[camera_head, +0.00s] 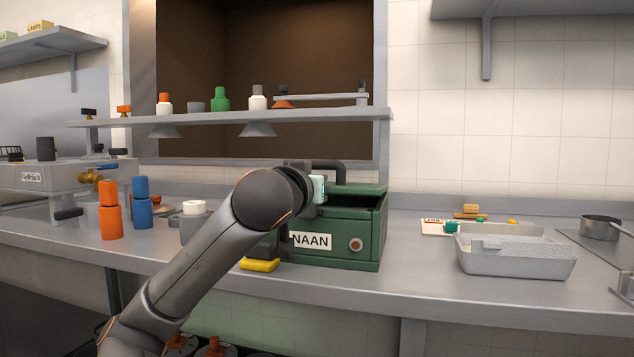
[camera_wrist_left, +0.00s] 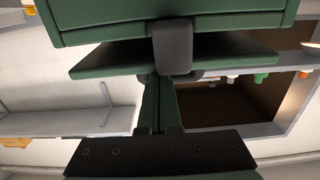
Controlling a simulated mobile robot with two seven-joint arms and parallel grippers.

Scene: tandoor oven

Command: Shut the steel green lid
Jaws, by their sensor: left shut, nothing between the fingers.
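The green steel box (camera_head: 335,225) labelled NAAN stands on the counter in the head view. Its green lid (camera_head: 362,189) is partly raised, with a dark gap under its right side. A dark handle (camera_head: 330,166) rises above the lid. In the wrist view the lid (camera_wrist_left: 225,55) tilts away from the box (camera_wrist_left: 90,22), and a dark fitting (camera_wrist_left: 172,45) overlaps both. My left gripper (camera_wrist_left: 164,80) is shut and empty, its fingertips close to the lid; whether they touch it I cannot tell. My arm hides part of the box front in the head view. My right gripper is not seen.
A yellow block (camera_head: 260,265) lies at the box's front left. A grey tray (camera_head: 515,255) sits to the right, with clear counter between. A shelf (camera_head: 230,117) with bottles runs behind.

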